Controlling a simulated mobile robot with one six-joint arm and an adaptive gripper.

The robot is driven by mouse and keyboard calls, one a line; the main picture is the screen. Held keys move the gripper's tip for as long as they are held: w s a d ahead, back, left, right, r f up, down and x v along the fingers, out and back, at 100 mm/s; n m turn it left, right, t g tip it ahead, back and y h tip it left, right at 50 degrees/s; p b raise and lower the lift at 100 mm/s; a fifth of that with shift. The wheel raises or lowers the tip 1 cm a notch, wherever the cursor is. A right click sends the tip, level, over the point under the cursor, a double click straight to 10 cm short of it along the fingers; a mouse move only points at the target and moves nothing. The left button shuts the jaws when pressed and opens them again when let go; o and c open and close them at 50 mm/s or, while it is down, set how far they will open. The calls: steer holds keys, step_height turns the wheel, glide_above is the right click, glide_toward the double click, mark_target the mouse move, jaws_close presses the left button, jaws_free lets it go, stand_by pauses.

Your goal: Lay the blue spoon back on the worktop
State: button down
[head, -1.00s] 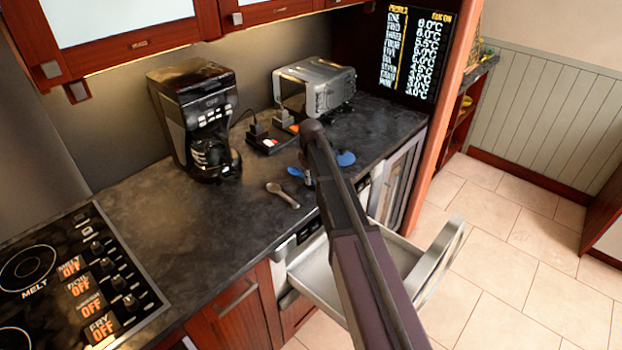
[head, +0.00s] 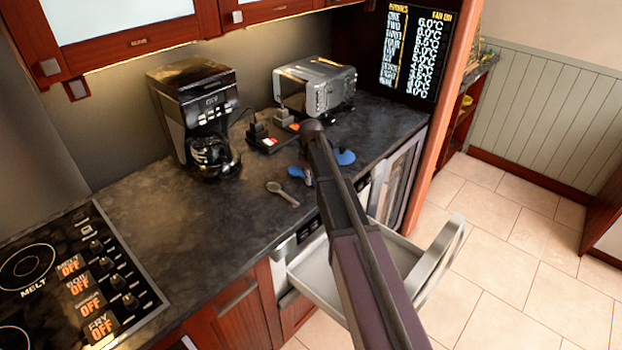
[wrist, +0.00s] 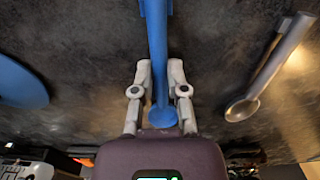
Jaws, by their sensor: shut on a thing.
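The blue spoon (wrist: 157,50) runs lengthwise between the fingers of my gripper (wrist: 159,92) in the wrist view, its rounded end near the palm and its other end past the top edge. My gripper is shut on it. In the head view, part of the blue spoon (head: 296,172) shows left of my gripper (head: 309,180), over the worktop (head: 235,215) near its front edge. My arm hides the rest. I cannot tell whether the spoon touches the worktop or is just above it.
A grey metal spoon (head: 282,193) lies on the worktop to the left; it also shows in the wrist view (wrist: 268,72). A flat blue object (head: 345,157) lies to the right. A coffee maker (head: 200,120) stands behind. An open drawer (head: 315,270) is below the front edge.

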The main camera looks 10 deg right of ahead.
steer(key=shift+f, duration=0.15)
steer(key=c, duration=0.6)
jaws_free()
step_height(320, 180, up, 10)
steer(key=p, duration=1)
steer(key=shift+s+d+r+n+h+p, duration=0.45)
steer(key=shift+d+r+n+h, duration=1.25)
steer(key=shift+d, duration=1.95)
steer(key=shift+s+d+r+n+h+p, duration=0.45)
steer(key=shift+d+r+n+h, duration=0.8)
steer(key=shift+d+r+h, duration=1.65)
steer(key=shift+s+d+r+n+h+p, duration=0.45)
steer(key=shift+d+r+n+h, duration=0.85)
steer(key=shift+d, duration=3.05)
steer(key=shift+w+f, duration=0.1)
steer(key=shift+f, duration=0.05)
